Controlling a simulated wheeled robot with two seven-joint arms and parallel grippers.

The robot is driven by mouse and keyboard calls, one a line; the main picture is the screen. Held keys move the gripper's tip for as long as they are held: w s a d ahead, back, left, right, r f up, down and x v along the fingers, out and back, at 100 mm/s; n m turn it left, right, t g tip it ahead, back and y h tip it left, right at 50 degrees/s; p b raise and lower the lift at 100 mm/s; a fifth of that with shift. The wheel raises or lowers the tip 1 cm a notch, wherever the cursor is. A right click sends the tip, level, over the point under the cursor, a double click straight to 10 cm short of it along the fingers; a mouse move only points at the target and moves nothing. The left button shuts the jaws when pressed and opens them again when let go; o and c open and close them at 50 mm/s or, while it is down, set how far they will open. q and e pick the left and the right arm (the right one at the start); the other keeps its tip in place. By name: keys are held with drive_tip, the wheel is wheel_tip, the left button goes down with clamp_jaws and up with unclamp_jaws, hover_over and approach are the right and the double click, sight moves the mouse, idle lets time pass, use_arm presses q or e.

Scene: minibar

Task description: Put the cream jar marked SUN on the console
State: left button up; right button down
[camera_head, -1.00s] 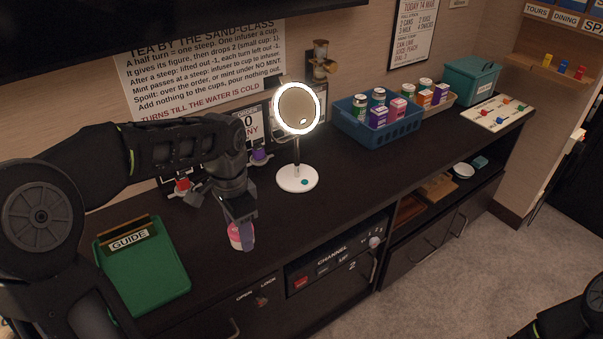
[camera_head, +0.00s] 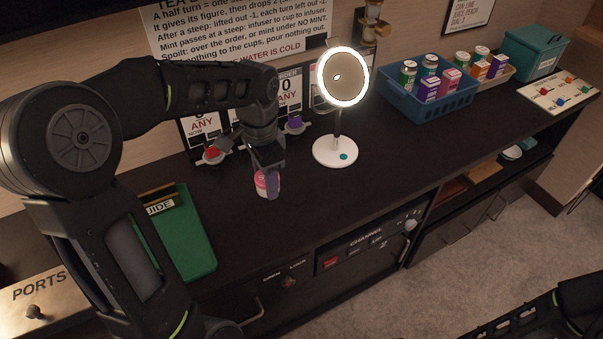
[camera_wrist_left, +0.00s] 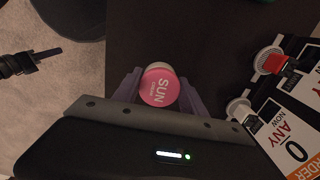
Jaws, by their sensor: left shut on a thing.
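The cream jar marked SUN (camera_wrist_left: 159,86) has a pink lid with white lettering in the left wrist view. In the head view the jar (camera_head: 262,184) shows pink and white, upright. My left gripper (camera_head: 268,183) is shut on it, one finger on each side, pointing down. The jar is over the dark console top (camera_head: 330,205); I cannot tell whether it touches it. Part of my right arm (camera_head: 570,308) shows at the lower right. Its gripper (camera_wrist_left: 45,58) seems to show at the left of the wrist view, over the carpet, its jaw state unclear.
A lit round mirror (camera_head: 343,77) stands behind right of the jar. A blue crate (camera_head: 425,103) of bottles stands farther right. The top right of the jar is clear.

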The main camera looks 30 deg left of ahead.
use_arm(q)
drive_tip(key=shift+f, duration=2.25)
drive_tip(key=shift+f, duration=1.9)
drive_tip(key=shift+f, duration=0.15)
drive_tip(key=o, duration=1.4)
